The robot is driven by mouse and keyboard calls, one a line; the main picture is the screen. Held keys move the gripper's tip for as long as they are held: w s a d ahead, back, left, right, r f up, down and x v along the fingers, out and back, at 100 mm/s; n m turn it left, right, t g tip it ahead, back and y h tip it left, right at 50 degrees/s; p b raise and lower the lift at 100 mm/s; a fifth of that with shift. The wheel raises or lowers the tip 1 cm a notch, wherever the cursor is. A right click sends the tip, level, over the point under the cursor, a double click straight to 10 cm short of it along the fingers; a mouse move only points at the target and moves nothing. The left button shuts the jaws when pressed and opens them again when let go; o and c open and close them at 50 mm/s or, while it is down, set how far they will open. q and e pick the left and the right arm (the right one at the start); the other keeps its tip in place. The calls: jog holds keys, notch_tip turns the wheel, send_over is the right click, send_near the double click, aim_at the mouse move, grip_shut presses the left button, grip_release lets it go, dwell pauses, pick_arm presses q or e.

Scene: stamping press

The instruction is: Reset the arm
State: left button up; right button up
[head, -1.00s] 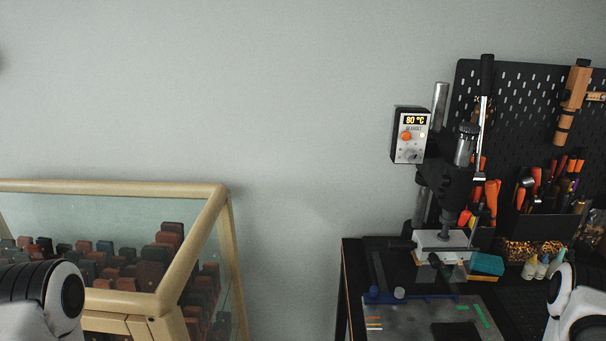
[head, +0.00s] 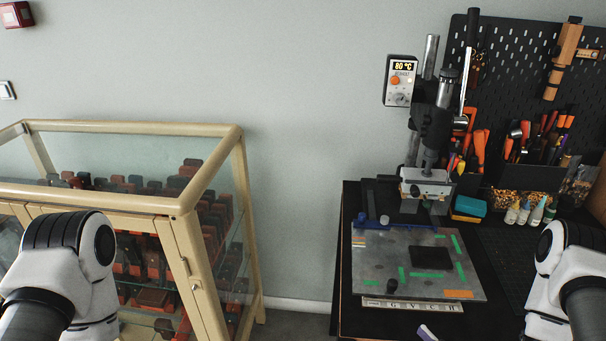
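My two arms come in at the lower left and lower right of the head view, as white links with black joints. Both grippers are outside the frame, so their state does not show. The stamping press (head: 428,140) stands on the black table at the right. Its control box (head: 400,80) reads 80 °C. A grey work plate (head: 394,275) lies in front of the press with a dark square piece (head: 430,257) and green strips on it.
A glass display case (head: 182,205) with several dark and reddish items stands at the left. The black table (head: 350,215) also holds a tool pegboard (head: 520,60), a teal block (head: 470,206) and small bottles (head: 537,213). Floor shows between case and table.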

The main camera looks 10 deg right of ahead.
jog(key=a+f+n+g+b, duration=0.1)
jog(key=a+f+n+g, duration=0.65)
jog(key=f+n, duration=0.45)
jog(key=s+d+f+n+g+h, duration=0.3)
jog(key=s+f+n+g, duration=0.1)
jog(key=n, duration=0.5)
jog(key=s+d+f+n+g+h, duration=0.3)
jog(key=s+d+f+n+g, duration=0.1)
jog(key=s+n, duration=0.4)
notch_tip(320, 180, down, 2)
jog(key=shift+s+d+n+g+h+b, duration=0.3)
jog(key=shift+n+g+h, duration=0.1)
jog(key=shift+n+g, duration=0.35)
